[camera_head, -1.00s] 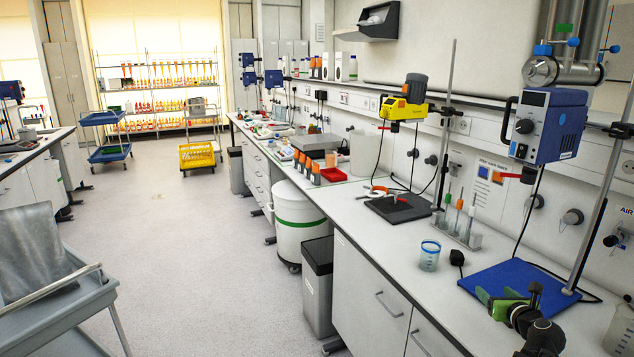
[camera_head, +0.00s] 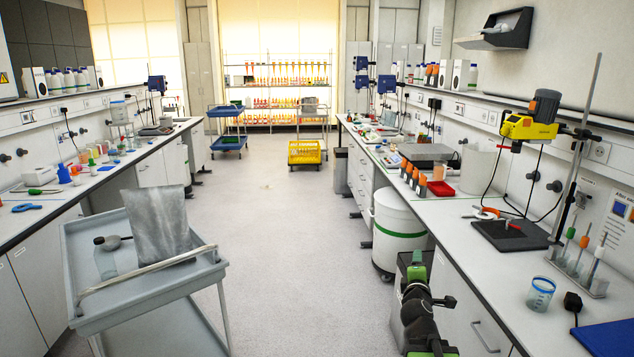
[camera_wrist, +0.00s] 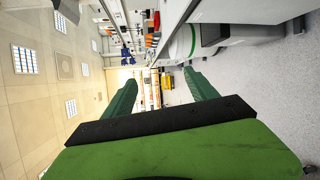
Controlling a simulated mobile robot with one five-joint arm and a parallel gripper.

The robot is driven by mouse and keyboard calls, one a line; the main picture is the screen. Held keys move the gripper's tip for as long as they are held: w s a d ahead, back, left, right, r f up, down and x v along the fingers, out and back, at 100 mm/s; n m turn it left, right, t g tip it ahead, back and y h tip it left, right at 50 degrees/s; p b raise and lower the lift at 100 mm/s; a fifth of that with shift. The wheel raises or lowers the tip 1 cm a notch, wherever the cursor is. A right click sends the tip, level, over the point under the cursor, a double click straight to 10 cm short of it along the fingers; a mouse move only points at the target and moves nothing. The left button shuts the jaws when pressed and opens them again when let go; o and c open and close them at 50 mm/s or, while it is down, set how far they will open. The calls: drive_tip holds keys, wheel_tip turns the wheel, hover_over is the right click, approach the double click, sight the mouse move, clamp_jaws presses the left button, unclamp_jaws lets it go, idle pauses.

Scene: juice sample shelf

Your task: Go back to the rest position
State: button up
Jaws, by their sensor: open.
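My gripper (camera_head: 416,268) shows at the lower right of the head view, in front of the right bench and over the dark waste bin. In the wrist view its two green fingers (camera_wrist: 160,95) stand apart with nothing between them. The wrist view is turned on its side and looks down the aisle. A clear beaker with a blue rim (camera_head: 541,294) stands on the right bench, to the right of my gripper and apart from it.
A grey cart (camera_head: 150,292) stands at the left front. A white bin with a green band (camera_head: 398,232) stands beside the right bench. A yellow crate (camera_head: 304,152) is farther back. The aisle floor (camera_head: 275,230) between is clear.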

drive_tip(key=s+a+f+m+g+y, duration=0.1)
drive_tip(key=s+a+f+m+g, duration=0.45)
drive_tip(key=f, duration=0.25)
drive_tip(key=s+a+f+m+g+y, duration=0.2)
drive_tip(key=s+a+f+m+g, duration=0.3)
drive_tip(key=f, duration=0.3)
drive_tip(key=s+a+f+m+g+y, duration=0.1)
drive_tip(key=s+a+f+m+g, duration=0.1)
drive_tip(key=s, duration=0.3)
drive_tip(key=s+a+f+m+g+y, duration=0.1)
drive_tip(key=s+a+m+g, duration=0.1)
drive_tip(key=s, duration=0.4)
drive_tip(key=shift+a+f+m+g+y, duration=0.35)
drive_tip(key=shift+a+m, duration=0.15)
drive_tip(key=shift+m, duration=0.35)
drive_tip(key=shift+s, duration=0.1)
